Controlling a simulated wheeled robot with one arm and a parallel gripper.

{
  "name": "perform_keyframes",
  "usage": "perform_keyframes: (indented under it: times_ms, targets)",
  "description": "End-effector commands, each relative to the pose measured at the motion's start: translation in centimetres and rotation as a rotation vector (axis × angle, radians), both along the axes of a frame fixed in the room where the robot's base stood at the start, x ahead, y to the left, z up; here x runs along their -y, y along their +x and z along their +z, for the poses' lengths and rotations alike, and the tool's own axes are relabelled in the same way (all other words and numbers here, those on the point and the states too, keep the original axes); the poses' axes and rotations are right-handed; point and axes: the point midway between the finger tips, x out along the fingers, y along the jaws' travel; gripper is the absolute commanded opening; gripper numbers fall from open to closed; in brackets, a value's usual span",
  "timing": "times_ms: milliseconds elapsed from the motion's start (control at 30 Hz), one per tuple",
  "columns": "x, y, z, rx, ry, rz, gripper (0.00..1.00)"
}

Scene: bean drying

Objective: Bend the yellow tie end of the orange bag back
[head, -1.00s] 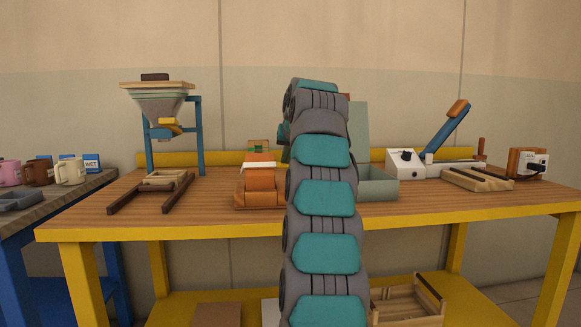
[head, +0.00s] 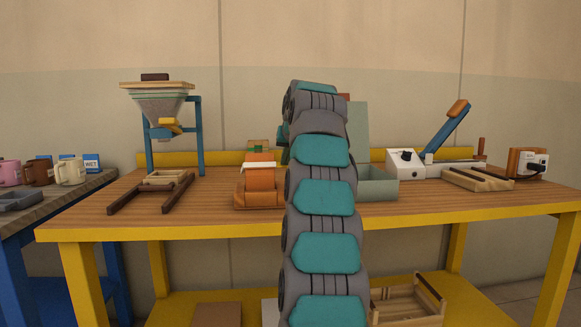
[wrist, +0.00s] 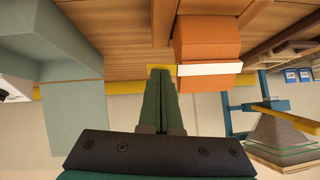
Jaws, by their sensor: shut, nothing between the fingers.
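The orange bag (head: 259,195) stands on the wooden bench, left of my arm, with a white band across its upper part. In the wrist view, which is upside down, the bag (wrist: 207,42) is just right of my gripper. My gripper (wrist: 161,72) has its two green fingers together, with nothing visible between them. A small yellow piece, seemingly the tie end (wrist: 161,69), shows at the fingertips beside the bag. I cannot tell whether the fingers touch it. In the head view my arm hides my gripper and this yellow piece.
A grey-green bin (head: 377,187) stands right of my arm, with a white machine with a blue lever (head: 405,163) beyond it. A funnel on a blue stand (head: 160,108) is at the left. Bare bench top (head: 215,190) lies between the stand and the bag.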

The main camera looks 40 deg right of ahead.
Motion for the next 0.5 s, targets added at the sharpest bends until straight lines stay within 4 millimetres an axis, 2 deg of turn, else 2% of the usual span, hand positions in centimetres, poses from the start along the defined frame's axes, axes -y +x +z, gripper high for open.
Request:
perform_keyframes:
  times_ms: [500]
  targets:
    - [0.06, 0.26, -0.44, -0.002, 0.001, 0.000, 0.00]
